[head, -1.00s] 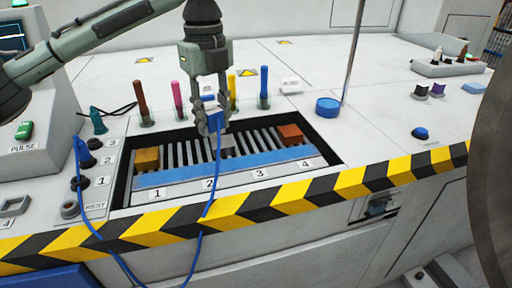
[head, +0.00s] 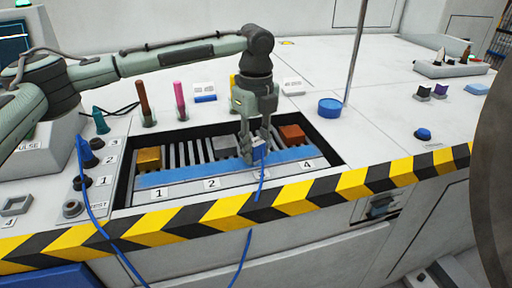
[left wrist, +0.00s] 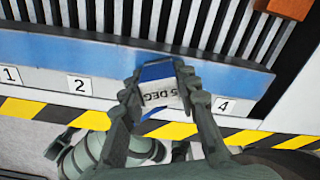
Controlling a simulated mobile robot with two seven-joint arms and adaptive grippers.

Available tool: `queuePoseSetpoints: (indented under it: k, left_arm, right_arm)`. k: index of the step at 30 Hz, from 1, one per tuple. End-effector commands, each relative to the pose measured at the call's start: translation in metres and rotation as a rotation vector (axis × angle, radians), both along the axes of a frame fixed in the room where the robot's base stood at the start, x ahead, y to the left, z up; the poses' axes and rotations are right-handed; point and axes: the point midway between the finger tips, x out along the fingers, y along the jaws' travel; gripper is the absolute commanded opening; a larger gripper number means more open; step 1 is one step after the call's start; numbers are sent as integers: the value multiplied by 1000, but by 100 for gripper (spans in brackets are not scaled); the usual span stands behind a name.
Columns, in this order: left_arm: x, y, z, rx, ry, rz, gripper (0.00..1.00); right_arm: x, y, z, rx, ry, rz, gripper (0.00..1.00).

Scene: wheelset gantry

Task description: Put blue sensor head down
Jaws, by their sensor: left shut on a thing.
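My left gripper (head: 256,156) is shut on the blue sensor head (head: 260,149), a small block with a blue cable hanging from it. In the head view it is over the blue strip of the recessed tray, in front of the slot labelled 3, whose label is mostly hidden. In the left wrist view the sensor head (left wrist: 158,86) is between the fingers, its white face with dark lettering, left of the label 4 (left wrist: 224,105). I cannot tell whether it touches the strip. My right gripper is not in view.
The tray's blue strip (head: 190,174) runs along labelled slots. A yellow block (head: 148,158), a grey block (head: 222,147) and an orange block (head: 292,134) sit on the slats. A metal pole (head: 355,50) stands behind a blue round knob (head: 329,108). A striped edge (head: 330,185) borders the front.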

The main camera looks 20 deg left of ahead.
Motion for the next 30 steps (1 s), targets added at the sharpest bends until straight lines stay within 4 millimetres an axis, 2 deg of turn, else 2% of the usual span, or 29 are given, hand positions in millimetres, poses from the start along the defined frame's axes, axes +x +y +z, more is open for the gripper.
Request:
queuePoseSetpoints:
  k: [6,7,12,23,25,30]
  left_arm:
    - [0,0,-1,0,0,0,0]
    - [0,0,-2,1,1,0,33]
    - [0,0,-2,0,0,-1,51]
    - [0,0,1,0,-1,-1,51]
    - [1,0,12,0,-2,0,51]
    - [1,-1,47,-1,-3,-1,51]
  right_arm:
    - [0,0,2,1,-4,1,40]
    - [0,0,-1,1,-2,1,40]
    - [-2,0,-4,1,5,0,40]
    - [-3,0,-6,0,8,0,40]
    - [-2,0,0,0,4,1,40]
    - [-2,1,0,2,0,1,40]
